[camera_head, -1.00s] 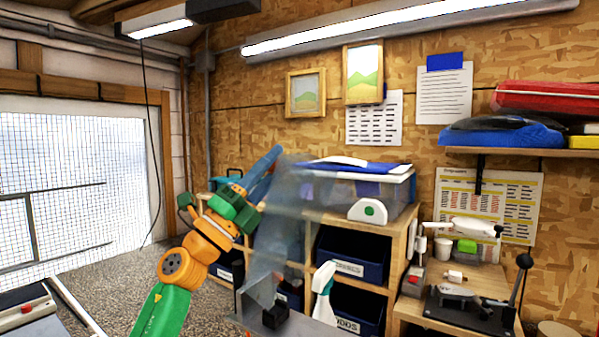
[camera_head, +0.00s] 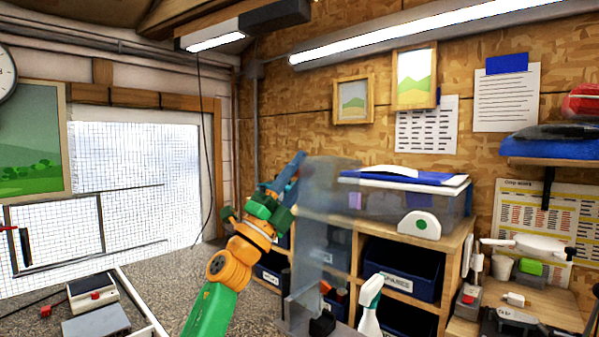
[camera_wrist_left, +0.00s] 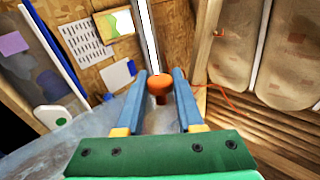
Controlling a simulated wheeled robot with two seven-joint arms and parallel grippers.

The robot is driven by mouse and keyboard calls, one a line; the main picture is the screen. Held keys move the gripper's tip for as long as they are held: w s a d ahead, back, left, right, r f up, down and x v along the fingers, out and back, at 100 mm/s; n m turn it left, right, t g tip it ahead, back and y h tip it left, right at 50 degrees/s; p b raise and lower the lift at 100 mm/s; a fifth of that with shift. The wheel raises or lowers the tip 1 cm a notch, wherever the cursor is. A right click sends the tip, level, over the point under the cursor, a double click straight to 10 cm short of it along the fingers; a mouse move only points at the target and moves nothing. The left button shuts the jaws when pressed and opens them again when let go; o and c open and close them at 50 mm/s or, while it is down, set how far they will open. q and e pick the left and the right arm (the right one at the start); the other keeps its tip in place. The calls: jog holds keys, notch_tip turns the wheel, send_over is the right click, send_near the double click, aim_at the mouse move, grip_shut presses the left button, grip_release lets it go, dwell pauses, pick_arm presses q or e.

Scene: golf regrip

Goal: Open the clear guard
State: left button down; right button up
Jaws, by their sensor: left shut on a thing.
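The clear guard (camera_head: 325,225) is a hazy, see-through panel standing upright in the middle of the head view, with a dark foot at its lower end. My left gripper (camera_head: 299,157) is at the guard's upper left edge, its blue fingers pointing up and to the right. In the left wrist view, my left gripper (camera_wrist_left: 164,76) is shut on an orange knob (camera_wrist_left: 159,84) between its fingertips. The guard (camera_wrist_left: 62,152) spreads as a pale sheet at the lower left there. My right gripper is not in view.
A shelf unit (camera_head: 455,245) with dark blue bins (camera_head: 402,268) and a clear lidded box (camera_head: 385,202) stands behind the guard. A spray bottle (camera_head: 370,305) is to its right. A side bench (camera_head: 545,308) with tools is at the far right.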

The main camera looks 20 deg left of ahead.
pick_arm(q)
jog(key=c, duration=0.8)
grip_release()
jog(key=shift+r, duration=0.1)
jog(key=shift+o, duration=1.3)
jog(key=shift+d, duration=0.25)
jog(key=b+v, duration=0.4)
jog(key=v, duration=0.3)
